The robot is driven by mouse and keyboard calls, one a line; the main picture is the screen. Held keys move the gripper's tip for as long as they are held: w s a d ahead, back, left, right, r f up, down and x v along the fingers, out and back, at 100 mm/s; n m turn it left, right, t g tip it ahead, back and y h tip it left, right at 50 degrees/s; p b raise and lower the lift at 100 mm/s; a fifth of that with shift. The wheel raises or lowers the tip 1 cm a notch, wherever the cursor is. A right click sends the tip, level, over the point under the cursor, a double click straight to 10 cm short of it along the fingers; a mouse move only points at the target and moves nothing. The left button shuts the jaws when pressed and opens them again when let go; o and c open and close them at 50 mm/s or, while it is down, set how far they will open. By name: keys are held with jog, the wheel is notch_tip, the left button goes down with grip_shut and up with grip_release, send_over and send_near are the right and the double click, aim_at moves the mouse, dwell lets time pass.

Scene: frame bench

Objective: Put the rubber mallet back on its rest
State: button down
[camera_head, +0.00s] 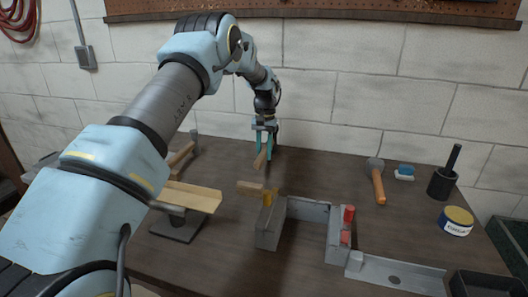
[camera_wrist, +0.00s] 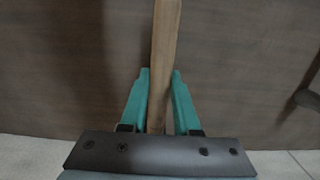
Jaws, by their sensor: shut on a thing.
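My gripper (camera_head: 265,150) is above the back middle of the bench, its teal fingers shut on a plain wooden stick (camera_head: 261,160). In the wrist view the stick (camera_wrist: 165,50) runs up between the fingers (camera_wrist: 160,95) and out of the top edge; no head shows on it, so I cannot tell whether it is a handle. A mallet-like tool (camera_head: 378,182) with a grey head and an orange-brown wooden handle lies at the back right, apart from my gripper. Another wooden-handled tool (camera_head: 181,154) is at the back left, partly behind my arm. I cannot make out the rest for certain.
A grey metal clamp frame (camera_head: 308,208) with red parts stands mid-bench, with a wood piece (camera_head: 250,188) at its left. A wooden channel (camera_head: 190,196) sits on a stand at left.

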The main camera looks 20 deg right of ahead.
jog(key=shift+f, duration=0.35)
jog(key=c, duration=0.6)
grip_release()
jog(key=shift+o, duration=0.2)
